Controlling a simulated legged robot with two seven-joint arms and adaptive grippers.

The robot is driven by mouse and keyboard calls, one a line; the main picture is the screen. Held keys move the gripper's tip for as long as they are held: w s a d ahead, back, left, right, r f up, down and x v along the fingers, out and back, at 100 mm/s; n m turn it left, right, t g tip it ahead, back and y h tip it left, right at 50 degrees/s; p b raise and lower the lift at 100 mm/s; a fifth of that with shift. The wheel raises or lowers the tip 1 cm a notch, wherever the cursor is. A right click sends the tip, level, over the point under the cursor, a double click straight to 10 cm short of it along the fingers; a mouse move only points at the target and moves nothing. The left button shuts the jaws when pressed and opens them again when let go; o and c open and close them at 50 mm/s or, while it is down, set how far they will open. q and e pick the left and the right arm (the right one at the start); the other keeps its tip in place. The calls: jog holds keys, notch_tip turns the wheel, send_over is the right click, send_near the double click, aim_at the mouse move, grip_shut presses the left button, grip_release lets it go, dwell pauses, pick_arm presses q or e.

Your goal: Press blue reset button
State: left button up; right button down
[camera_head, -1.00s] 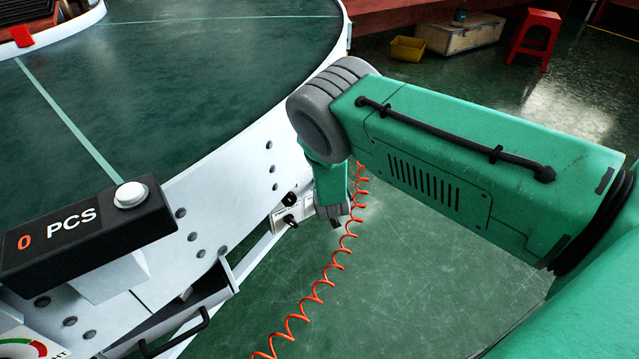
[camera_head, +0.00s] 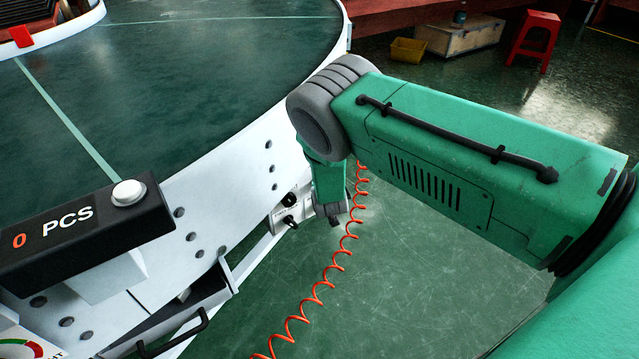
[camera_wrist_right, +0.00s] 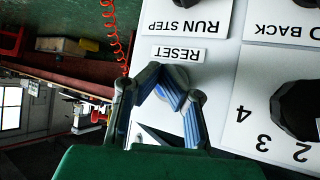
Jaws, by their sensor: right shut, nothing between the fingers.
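A white control panel (camera_wrist_right: 232,80) fills the right of the right wrist view, upside down. Its RESET label (camera_wrist_right: 180,54) is just beyond my right gripper (camera_wrist_right: 162,74). The gripper is shut and empty, with its fingertips close together beside the label. A round rim (camera_wrist_right: 181,76) shows partly behind the fingertips. In the head view, the right gripper (camera_head: 334,214) points down beside the small white control box (camera_head: 288,214) on the conveyor's side. My left gripper is not in view.
The curved conveyor (camera_head: 190,80) fills the left. A black PCS counter (camera_head: 85,232) with a white button stands in front. A coiled orange cable (camera_head: 330,275) hangs near the gripper. A red stool (camera_head: 534,38) and yellow bin (camera_head: 408,49) stand far back.

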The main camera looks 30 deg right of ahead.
dwell(0.4)
jog(key=shift+s+d+p, duration=0.1)
jog(key=shift+s+p, duration=0.55)
jog(key=shift+s, duration=0.1)
jog(key=shift+s+d+p, duration=0.2)
jog(key=shift+s+p, duration=1.55)
jog(key=shift+s, duration=0.75)
